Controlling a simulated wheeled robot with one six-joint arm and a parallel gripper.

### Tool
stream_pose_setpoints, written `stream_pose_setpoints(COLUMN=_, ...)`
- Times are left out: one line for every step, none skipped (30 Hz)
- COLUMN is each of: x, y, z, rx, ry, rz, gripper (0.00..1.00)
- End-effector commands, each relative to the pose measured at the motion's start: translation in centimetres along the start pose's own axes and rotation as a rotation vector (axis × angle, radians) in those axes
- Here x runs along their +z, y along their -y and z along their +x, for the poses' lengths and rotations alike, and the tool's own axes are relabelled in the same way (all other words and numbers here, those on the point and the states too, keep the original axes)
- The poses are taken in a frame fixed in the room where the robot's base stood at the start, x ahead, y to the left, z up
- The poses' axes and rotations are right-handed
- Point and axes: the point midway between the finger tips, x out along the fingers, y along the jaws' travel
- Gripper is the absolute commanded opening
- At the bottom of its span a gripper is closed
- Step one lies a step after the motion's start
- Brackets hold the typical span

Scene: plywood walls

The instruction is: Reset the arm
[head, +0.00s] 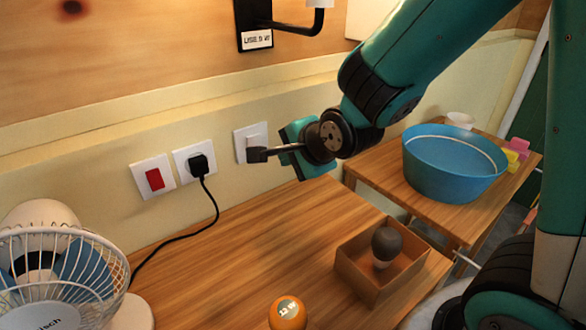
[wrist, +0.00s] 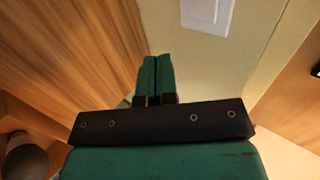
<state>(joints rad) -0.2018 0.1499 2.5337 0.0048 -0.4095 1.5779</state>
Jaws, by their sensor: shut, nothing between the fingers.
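My gripper (head: 296,148) is raised above the tabletop, in front of the wall and beside the rightmost white wall plate (head: 251,141). In the wrist view its two green fingers (wrist: 155,76) lie side by side, shut, with nothing between them. In the head view my arm comes in from the upper right and hides part of the wall.
A fan (head: 58,275) stands at the left, a plugged-in black cord (head: 215,205) nearby. An orange ball (head: 287,313) and an open box (head: 365,275) holding a dark-topped object (head: 386,243) are on the wooden table (head: 235,245). A blue basin (head: 452,170) stands at the right.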

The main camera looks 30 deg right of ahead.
Motion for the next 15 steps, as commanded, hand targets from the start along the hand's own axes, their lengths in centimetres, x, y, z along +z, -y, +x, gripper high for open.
stream_pose_setpoints(x=0.0, y=-0.4, z=0.0, rx=-0.005, ry=0.000, rz=0.000, gripper=0.00)
stream_pose_setpoints(x=0.0, y=-0.4, z=-0.2, rx=-0.005, ry=0.001, rz=-0.001, gripper=0.00)
stream_pose_setpoints(x=0.1, y=-0.4, z=-0.4, rx=-0.003, ry=0.001, rz=-0.001, gripper=0.00)
stream_pose_setpoints(x=0.1, y=-0.4, z=-0.5, rx=-0.003, ry=0.001, rz=-0.001, gripper=0.00)
stream_pose_setpoints(x=0.1, y=-0.4, z=-0.7, rx=-0.002, ry=0.001, rz=-0.001, gripper=0.00)
stream_pose_setpoints(x=0.1, y=-0.4, z=-0.8, rx=-0.001, ry=0.001, rz=-0.002, gripper=0.00)
stream_pose_setpoints(x=0.1, y=-0.4, z=-0.9, rx=0.000, ry=0.001, rz=-0.002, gripper=0.00)
stream_pose_setpoints(x=0.1, y=-0.4, z=-0.9, rx=0.000, ry=0.001, rz=-0.002, gripper=0.00)
stream_pose_setpoints(x=0.1, y=-0.3, z=-1.0, rx=0.000, ry=0.002, rz=-0.002, gripper=0.00)
stream_pose_setpoints(x=0.1, y=-0.3, z=-1.1, rx=0.001, ry=0.002, rz=-0.002, gripper=0.00)
stream_pose_setpoints(x=0.1, y=-0.3, z=-1.1, rx=0.001, ry=0.002, rz=-0.002, gripper=0.00)
stream_pose_setpoints(x=0.2, y=-0.3, z=-1.1, rx=0.002, ry=0.003, rz=-0.004, gripper=0.00)
stream_pose_setpoints(x=0.3, y=-0.3, z=-1.2, rx=0.006, ry=0.005, rz=-0.011, gripper=0.00)
stream_pose_setpoints(x=0.4, y=-0.3, z=-1.4, rx=0.012, ry=0.011, rz=-0.025, gripper=0.00)
stream_pose_setpoints(x=0.7, y=-0.3, z=-1.7, rx=0.025, ry=0.022, rz=-0.056, gripper=0.00)
